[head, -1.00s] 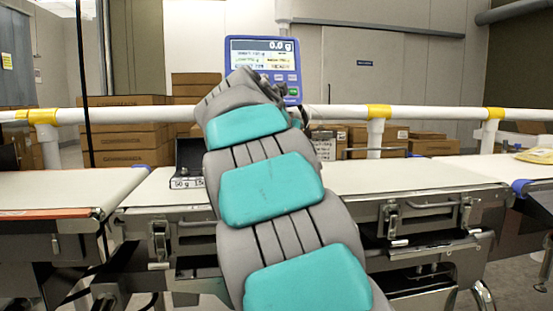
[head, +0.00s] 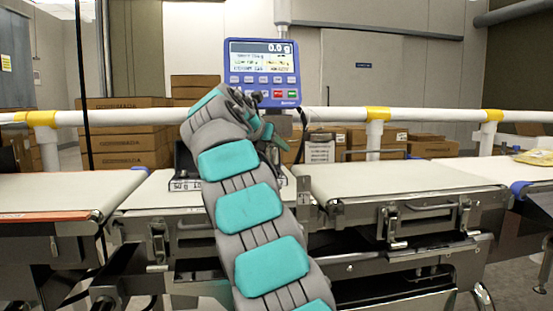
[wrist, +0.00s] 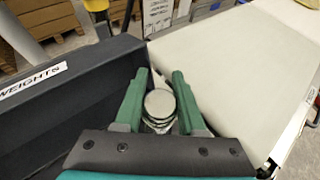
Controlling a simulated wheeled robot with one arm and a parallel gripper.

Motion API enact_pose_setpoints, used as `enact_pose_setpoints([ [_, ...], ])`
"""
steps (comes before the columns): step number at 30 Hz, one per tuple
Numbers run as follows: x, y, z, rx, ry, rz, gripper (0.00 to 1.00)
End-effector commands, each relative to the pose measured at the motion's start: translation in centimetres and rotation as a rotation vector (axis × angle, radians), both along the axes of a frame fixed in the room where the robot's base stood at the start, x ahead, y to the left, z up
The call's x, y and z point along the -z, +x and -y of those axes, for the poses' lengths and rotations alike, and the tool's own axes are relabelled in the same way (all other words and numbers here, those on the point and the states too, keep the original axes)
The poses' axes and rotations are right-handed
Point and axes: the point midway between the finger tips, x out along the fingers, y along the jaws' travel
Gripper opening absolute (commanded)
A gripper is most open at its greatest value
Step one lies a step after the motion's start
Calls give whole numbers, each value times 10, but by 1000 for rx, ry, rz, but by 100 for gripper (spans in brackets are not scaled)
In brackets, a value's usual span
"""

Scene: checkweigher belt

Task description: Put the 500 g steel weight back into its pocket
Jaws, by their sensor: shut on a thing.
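In the wrist view my gripper (wrist: 160,90) has its green fingers closed around a round, shiny steel weight (wrist: 160,104), seen from above between them. The weight's mass marking is not readable. A black case (wrist: 95,85) labelled WEIGHTS stands just left of the fingers; its pockets are out of sight in this view. In the head view the black case (head: 183,160) shows behind my arm, with a white label on its front. My gripper (head: 268,130) is partly visible beyond my arm there, below the display; the weight cannot be made out.
A blue scale display (head: 264,73) on a post reads 0.0 g behind my gripper. A pale belt (head: 400,176) lies clear to the right, and another belt (head: 65,186) to the left. A white rail (head: 345,113) runs behind, with cardboard boxes (head: 125,140) beyond.

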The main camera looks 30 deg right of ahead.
Motion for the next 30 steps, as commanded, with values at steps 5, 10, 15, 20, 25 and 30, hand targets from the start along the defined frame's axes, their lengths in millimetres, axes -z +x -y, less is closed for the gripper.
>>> enact_pose_setpoints([
  [5,7,0,0,0,-2,0,0],
  [10,26,0,-1,-2,-3,3,0],
  [15,36,0,0,0,-1,0,0],
  [20,35,0,0,-1,-1,0,0],
  [25,36,1,-1,-2,-1,1,43],
  [30,36,1,-1,-2,-1,1,62],
])
